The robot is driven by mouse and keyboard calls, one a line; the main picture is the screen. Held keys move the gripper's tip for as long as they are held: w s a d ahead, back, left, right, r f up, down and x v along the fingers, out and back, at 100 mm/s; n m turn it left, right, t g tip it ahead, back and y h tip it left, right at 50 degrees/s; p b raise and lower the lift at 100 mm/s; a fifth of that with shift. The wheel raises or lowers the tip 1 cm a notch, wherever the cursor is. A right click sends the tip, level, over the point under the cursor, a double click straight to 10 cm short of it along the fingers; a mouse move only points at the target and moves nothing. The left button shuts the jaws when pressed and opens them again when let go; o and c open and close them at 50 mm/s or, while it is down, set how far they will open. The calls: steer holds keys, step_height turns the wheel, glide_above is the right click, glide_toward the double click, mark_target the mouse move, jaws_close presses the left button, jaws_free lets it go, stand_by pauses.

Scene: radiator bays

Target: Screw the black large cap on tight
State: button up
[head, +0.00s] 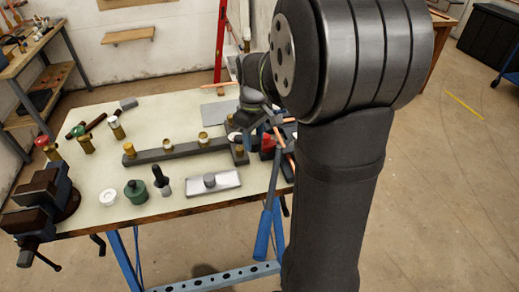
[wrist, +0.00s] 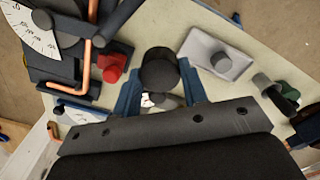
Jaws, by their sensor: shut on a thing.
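The black large cap (wrist: 160,70) shows in the wrist view as a dark round knob between the two blue fingers of my gripper (wrist: 160,96). The gripper is shut on it. What lies under the cap is hidden by the cap and the gripper body, so I cannot tell whether it sits on a thread. In the head view my gripper (head: 256,133) is at the right end of the dark grey bar (head: 178,151), partly behind my arm. The cap cannot be made out there. The bar carries several brass fittings along its top.
A grey tray with a knobbed block (head: 213,182) lies in front. A green jar (head: 136,192), a white ring (head: 108,197) and a vise (head: 40,205) stand further left. A red part (wrist: 110,68) and copper pipe (wrist: 86,65) lie close left of the gripper in the wrist view.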

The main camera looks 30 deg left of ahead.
steer(key=w+a, duration=0.2)
steer(key=a, duration=0.9)
glide_above(203, 134)
steer(key=shift+r, duration=0.1)
steer(key=shift+f, duration=2.2)
steer(key=shift+f, duration=1.05)
steer(key=o, duration=1.1)
step_height(203, 134, up, 17)
steer(key=shift+r, duration=0.2)
